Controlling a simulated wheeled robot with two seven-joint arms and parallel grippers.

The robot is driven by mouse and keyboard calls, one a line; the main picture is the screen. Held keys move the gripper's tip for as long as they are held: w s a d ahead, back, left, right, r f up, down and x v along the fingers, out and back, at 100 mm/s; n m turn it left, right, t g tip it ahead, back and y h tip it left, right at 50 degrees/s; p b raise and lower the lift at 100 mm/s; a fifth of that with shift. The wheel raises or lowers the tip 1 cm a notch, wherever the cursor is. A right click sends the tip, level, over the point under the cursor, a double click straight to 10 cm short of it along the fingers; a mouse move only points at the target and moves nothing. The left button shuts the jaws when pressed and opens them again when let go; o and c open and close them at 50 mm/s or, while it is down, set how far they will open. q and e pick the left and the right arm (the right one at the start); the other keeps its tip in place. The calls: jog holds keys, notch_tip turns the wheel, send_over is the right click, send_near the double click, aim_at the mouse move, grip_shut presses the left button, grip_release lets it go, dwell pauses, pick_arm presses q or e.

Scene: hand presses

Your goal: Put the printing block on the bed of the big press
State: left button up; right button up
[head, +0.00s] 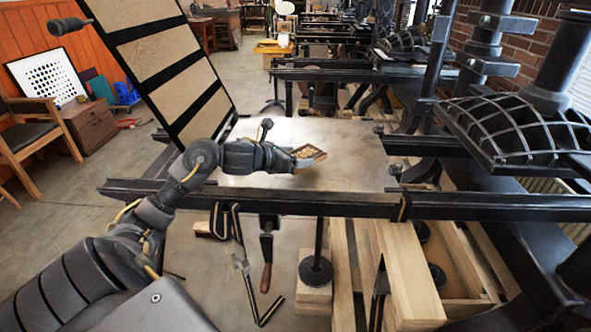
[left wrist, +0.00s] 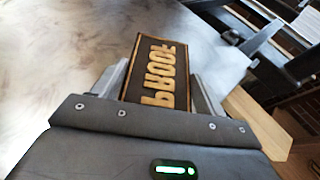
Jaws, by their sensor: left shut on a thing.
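The printing block (head: 311,152) is a small dark, wood-edged block with raised tan letters. In the left wrist view the block (left wrist: 157,70) shows letters that read like "PROOF", seen turned. My left gripper (head: 298,160) is shut on it, with one finger along each side of the block. It holds the block over the bed (head: 260,135) of the big press, a broad pale metal plate. I cannot tell whether the block touches the bed or hangs just above it. My right gripper is not in view.
A tall hinged frame with tan panels (head: 155,55) leans up at the bed's left. The heavy ribbed platen (head: 515,130) stands at the right. A dark rail (head: 330,204) runs along the bed's near edge. The bed around the block is clear.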

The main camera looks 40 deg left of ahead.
pick_arm(q)
notch_tip(320, 180, down, 3)
jog(key=shift+w+b, duration=0.1)
jog(key=shift+b, duration=0.3)
jog(key=shift+f, duration=0.1)
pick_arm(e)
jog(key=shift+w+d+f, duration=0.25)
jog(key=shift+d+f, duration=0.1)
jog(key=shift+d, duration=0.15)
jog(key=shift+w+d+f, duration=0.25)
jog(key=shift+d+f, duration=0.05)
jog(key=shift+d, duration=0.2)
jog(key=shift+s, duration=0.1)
pick_arm(q)
jog(key=shift+f, duration=0.1)
jog(key=o, duration=1.2)
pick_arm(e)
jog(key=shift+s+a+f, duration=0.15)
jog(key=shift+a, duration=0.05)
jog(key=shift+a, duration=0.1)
